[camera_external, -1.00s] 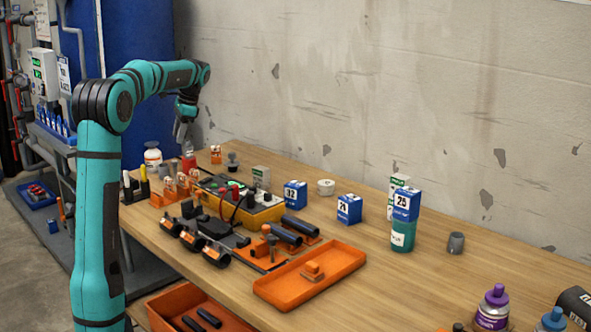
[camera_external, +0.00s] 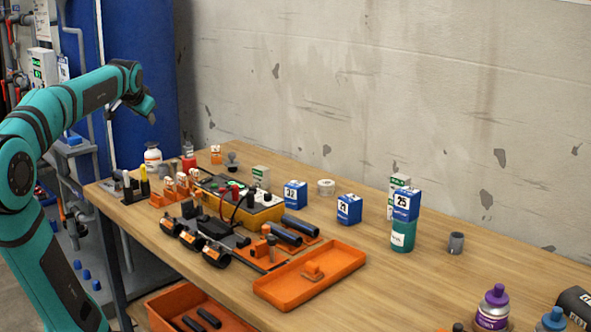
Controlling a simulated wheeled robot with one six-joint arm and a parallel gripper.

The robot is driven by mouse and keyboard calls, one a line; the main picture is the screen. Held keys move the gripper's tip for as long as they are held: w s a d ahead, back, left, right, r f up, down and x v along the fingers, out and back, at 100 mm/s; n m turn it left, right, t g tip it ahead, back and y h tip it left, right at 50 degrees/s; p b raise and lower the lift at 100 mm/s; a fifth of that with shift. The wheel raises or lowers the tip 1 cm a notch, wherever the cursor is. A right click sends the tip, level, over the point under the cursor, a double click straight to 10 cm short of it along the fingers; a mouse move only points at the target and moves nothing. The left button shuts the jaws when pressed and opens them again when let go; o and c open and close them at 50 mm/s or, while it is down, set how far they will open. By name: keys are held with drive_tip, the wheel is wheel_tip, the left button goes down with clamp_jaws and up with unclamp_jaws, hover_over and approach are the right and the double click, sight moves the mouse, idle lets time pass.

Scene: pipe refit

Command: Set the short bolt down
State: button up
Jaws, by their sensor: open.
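My gripper (camera_external: 147,108) is raised in front of the blue panel at the back left, above the far left end of the workbench. It is open, small and dark in this view, and I see nothing between its fingers. I cannot pick out the short bolt with certainty. Small grey, red and white items stand at the far end of the workbench (camera_external: 420,275), including a red container (camera_external: 188,163) and a white bottle (camera_external: 153,158). My gripper is apart from them.
A yellow-and-black case (camera_external: 262,216) and dark pipe pieces (camera_external: 298,227) crowd the bench's middle. An orange tray (camera_external: 345,262) lies in front, and an orange bin (camera_external: 165,307) sits below. Blue boxes (camera_external: 348,209) stand near the wall. The right bench middle is mostly clear.

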drive_tip(key=s+a+r+n+t, duration=0.2)
drive_tip(key=s+n+t, duration=0.4)
drive_tip(key=s, duration=1.3)
drive_tip(key=shift+s+a+r+t, duration=0.15)
drive_tip(key=shift+a+t, duration=0.05)
drive_tip(key=shift+t, duration=0.8)
